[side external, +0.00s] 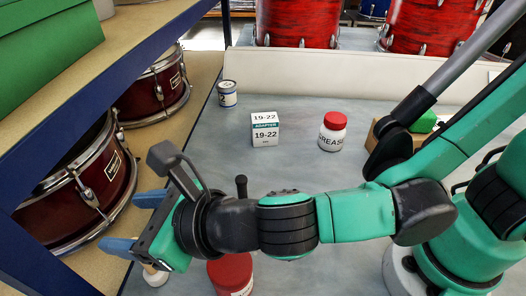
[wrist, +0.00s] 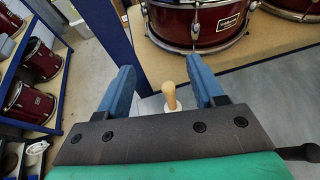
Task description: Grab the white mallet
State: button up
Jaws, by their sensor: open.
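The white mallet (wrist: 170,94) shows in the wrist view as a short pale wooden handle above a white part, between my two blue fingers and lower than their tips in the picture. In the side view the mallet (side external: 155,277) is a small white and wooden shape at the bottom left, partly hidden behind my gripper. My gripper (side external: 133,222) is open, with its blue fingers apart and pointing left; it also shows in the wrist view (wrist: 160,68). No contact between the fingers and the mallet is visible.
A blue-framed shelf (side external: 95,120) with red drums (side external: 80,190) stands close left of my gripper. On the grey bench are a red-lidded container (side external: 230,272), a white adapter box (side external: 265,129), a grease jar (side external: 332,132) and a small can (side external: 227,94).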

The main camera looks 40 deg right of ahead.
jog(key=shift+w+a+f, duration=0.45)
jog(key=shift+w+f, duration=0.25)
jog(key=shift+f, duration=0.55)
jog(key=shift+w+a+f, duration=0.5)
jog(key=shift+w+f, duration=0.25)
jog(key=shift+f, duration=0.5)
jog(key=shift+w+a+f, duration=0.45)
jog(key=shift+w+f, duration=0.25)
jog(key=shift+f, duration=0.55)
grip_shut()
